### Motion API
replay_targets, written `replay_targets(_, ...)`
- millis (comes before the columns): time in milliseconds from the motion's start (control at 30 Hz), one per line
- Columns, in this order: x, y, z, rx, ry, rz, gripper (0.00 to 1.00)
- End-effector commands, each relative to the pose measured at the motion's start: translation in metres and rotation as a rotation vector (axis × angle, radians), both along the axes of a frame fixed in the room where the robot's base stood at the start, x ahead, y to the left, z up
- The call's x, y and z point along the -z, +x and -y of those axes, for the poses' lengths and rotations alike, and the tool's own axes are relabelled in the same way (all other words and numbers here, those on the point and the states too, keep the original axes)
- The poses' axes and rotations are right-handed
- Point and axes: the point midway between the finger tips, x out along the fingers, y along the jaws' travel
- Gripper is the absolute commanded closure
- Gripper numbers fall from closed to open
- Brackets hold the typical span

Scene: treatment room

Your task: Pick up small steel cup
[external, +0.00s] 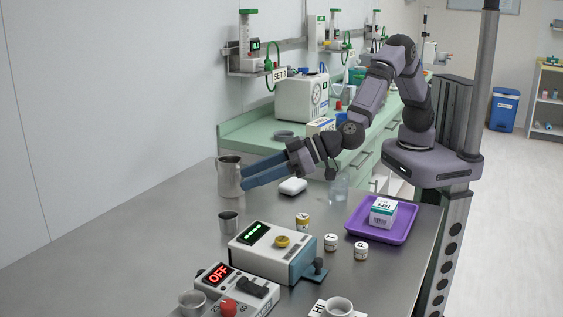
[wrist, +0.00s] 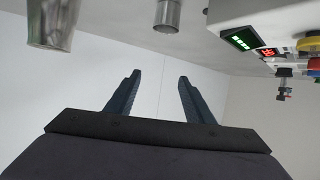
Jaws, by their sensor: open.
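A small steel cup (external: 228,223) stands upright on the metal table, just in front of a larger steel jug (external: 229,180). The cup also shows at the top of the wrist view (wrist: 167,16), cut by the frame edge. The jug is at the top left there (wrist: 50,22). My gripper (external: 243,177) is open and empty, its blue fingers reaching left beside the jug, above and behind the small cup. In the wrist view my gripper (wrist: 159,76) has its two fingers apart with nothing between them. Whether it touches the jug is unclear.
A box with a green display (external: 272,250) and a device reading OFF (external: 235,287) stand in front. Another metal cup (external: 191,302) is at the front edge. A white rounded object (external: 293,186), small jars (external: 331,242) and a purple tray (external: 381,235) lie to the right.

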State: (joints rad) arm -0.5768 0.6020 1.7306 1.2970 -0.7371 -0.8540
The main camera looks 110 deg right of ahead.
Motion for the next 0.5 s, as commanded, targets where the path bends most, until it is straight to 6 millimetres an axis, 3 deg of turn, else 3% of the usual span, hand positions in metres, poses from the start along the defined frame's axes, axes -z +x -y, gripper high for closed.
replay_targets(33, 0.017, -0.001, 0.002, 0.0, -0.006, -0.009, 0.52)
replay_targets(200, 0.053, -0.001, 0.002, 0.0, -0.004, -0.008, 0.52)
replay_targets(500, 0.087, 0.0, 0.002, -0.002, 0.001, -0.003, 0.52)
